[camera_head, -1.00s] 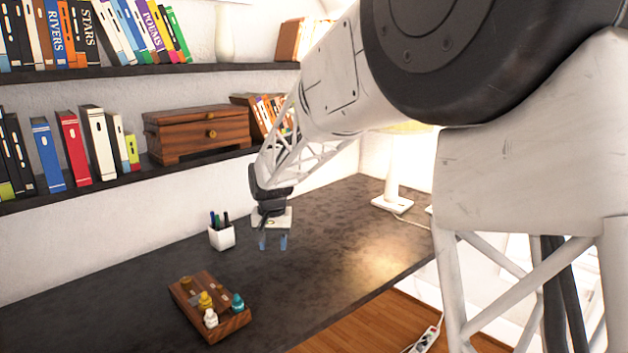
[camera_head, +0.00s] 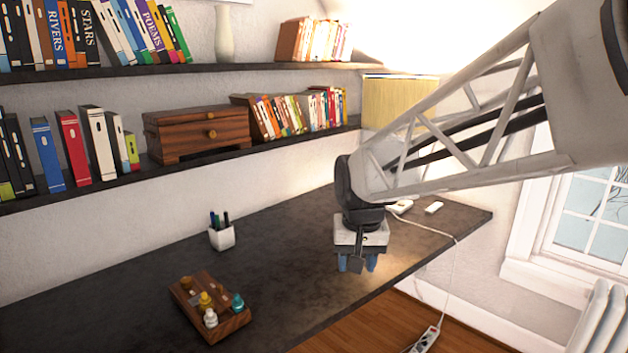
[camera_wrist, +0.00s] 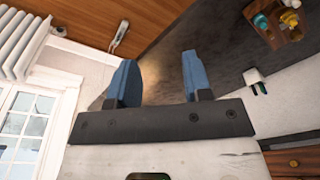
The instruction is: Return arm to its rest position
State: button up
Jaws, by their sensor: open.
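My gripper (camera_head: 357,264) hangs over the right part of the dark desk (camera_head: 290,262), near its front edge, with its blue fingers pointing down. In the wrist view my gripper (camera_wrist: 158,80) shows its two blue fingers apart, with nothing between them. My white lattice arm comes in from the right side of the head view.
A wooden rack (camera_head: 232,322) with several small bottles and a white pen cup (camera_head: 222,237) stand on the desk to the left. A lamp (camera_head: 398,104) stands behind my arm. Shelves hold books and a wooden box (camera_head: 198,134). A power strip (camera_head: 425,340) lies on the floor.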

jog(key=s+d+f, duration=0.1)
jog(key=s+d, duration=0.4)
jog(key=s, duration=0.6)
jog(key=s+d+f, duration=0.2)
jog(key=s+d, duration=0.3)
jog(key=s, duration=0.6)
jog(key=shift+s+d+f+t, duration=0.15)
jog(key=shift+f+t, duration=0.05)
jog(key=shift+t, duration=0.2)
